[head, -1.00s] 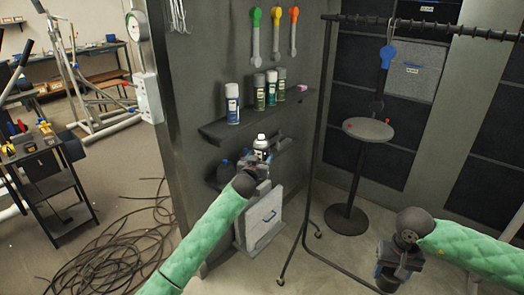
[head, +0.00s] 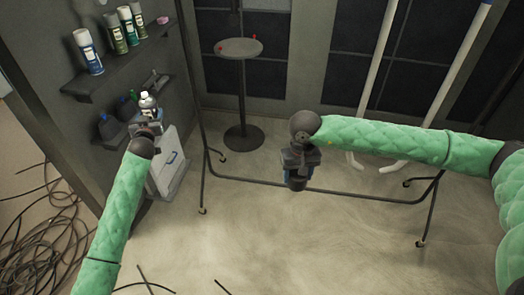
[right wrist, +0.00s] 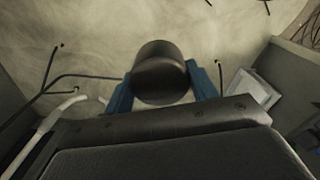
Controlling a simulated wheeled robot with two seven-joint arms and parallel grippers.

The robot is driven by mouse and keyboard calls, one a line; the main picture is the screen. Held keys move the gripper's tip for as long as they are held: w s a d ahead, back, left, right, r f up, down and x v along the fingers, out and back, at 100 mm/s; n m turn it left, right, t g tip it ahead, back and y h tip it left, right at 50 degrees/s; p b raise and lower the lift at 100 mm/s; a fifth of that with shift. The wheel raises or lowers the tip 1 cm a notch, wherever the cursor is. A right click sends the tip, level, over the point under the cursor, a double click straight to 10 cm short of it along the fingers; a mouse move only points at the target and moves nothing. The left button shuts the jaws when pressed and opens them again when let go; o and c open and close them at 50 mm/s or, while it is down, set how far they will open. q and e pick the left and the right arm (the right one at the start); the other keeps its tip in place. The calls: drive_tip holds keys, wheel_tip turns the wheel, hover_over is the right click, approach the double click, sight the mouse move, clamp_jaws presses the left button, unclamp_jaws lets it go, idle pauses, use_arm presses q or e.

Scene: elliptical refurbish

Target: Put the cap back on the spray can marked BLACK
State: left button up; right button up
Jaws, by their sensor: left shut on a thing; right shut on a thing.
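A spray can (head: 147,103) with a pale top and dark body stands upright in my left gripper (head: 149,122), in front of the lower wall shelf. No cap shows on its top. Its label is too small to read. My left gripper is shut on it. My right gripper (head: 297,174) is shut on a dark, round cap (head: 297,184), well to the right of the can. In the right wrist view, the blue fingers of my right gripper (right wrist: 162,88) grip the sides of the black cap (right wrist: 160,72).
Several capped spray cans (head: 116,33) stand on the upper shelf (head: 120,62). Blue bottles (head: 110,126) are on the lower shelf. A wheeled rack frame (head: 330,190) crosses behind my right gripper. A white case (head: 172,160) is below the can.

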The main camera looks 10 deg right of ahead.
drive_tip(key=w+a+r+m, duration=0.1)
drive_tip(key=w+a+r, duration=0.1)
drive_tip(key=w+a, duration=0.65)
drive_tip(key=w+a+r+m, duration=0.15)
drive_tip(key=w+a, duration=0.45)
drive_tip(key=w, duration=0.6)
drive_tip(key=w+a+r, duration=0.3)
drive_tip(key=w+a, duration=0.4)
drive_tip(key=w, duration=0.3)
drive_tip(key=w+a+r, duration=0.1)
drive_tip(key=a+r, duration=0.3)
drive_tip(key=a, duration=0.4)
drive_tip(key=w+a+r+m, duration=0.1)
drive_tip(key=w+a+r, duration=0.1)
drive_tip(key=a+r, duration=0.3)
drive_tip(key=w+a+r+m, duration=0.1)
drive_tip(key=a+r, duration=0.4)
drive_tip(key=a, duration=0.8)
drive_tip(key=shift+w+a+r+m, duration=0.1)
drive_tip(key=shift+w+m, duration=0.15)
drive_tip(key=shift+w, duration=0.35)
drive_tip(key=shift+s+a+r, duration=0.15)
drive_tip(key=shift+a, duration=0.2)
drive_tip(key=shift+f, duration=0.25)
drive_tip(key=shift+f, duration=2.8)
